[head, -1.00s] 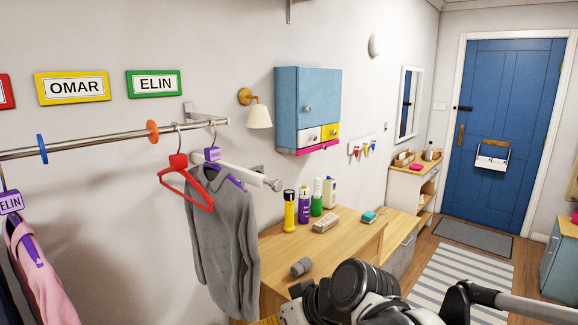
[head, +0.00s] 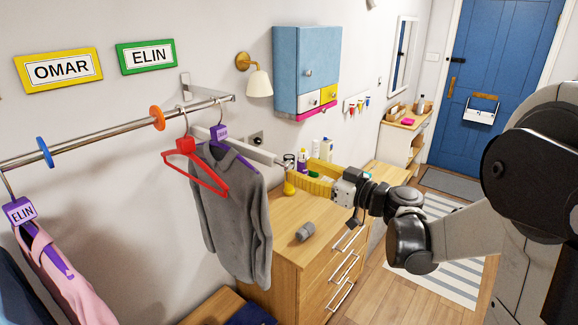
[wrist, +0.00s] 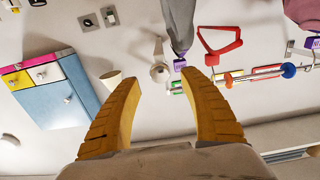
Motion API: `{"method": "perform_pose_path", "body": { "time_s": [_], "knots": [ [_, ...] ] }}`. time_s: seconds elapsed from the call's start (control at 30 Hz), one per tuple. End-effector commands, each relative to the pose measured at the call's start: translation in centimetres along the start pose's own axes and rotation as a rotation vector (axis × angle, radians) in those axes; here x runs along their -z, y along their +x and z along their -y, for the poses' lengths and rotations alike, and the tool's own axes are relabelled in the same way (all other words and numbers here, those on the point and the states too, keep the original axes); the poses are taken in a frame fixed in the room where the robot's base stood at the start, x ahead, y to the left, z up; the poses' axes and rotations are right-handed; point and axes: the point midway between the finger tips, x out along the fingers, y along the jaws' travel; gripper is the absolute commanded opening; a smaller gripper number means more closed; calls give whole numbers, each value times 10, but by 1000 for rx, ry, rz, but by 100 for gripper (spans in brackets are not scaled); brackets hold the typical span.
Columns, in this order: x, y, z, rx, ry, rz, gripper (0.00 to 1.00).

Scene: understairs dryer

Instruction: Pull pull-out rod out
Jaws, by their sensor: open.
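The pull-out rod (head: 255,151) is a pale bar sticking out from the wall beside the hanging rail, with a knob at its free end. The grey garment hides part of it. My gripper (head: 292,176) has yellow fingers, is open, and is at the rod's free end in the head view. In the wrist view, the rod's round end (wrist: 160,72) appears between the fingertips of my gripper (wrist: 160,77), seen nearly end-on. The fingers are not closed on it; I cannot tell how much gap remains in depth.
A grey garment (head: 228,215) on a purple hanger and a red hanger (head: 195,168) hang close to the rod. A wooden chest (head: 293,251) with bottles and a grey object (head: 305,232) stands below. A blue cabinet (head: 307,65) and lamp (head: 259,83) are above.

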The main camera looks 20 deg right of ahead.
Motion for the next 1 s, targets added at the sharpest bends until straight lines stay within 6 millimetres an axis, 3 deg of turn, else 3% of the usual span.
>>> {"method": "perform_pose_path", "body": {
  "time_s": [0.1, 0.23, 0.6, 0.77, 0.8, 1.0],
  "knots": [
    [-1, 21, 1, 2, 0, 0, 51],
    [0, 35, 0, 1, 1, 1, 51],
    [0, 41, 0, -1, 1, 1, 51],
    [0, 41, 0, -1, 1, 1, 4],
    [0, 41, 0, -1, 1, 1, 0],
    [0, 41, 0, -1, 1, 1, 0]
  ]
}}
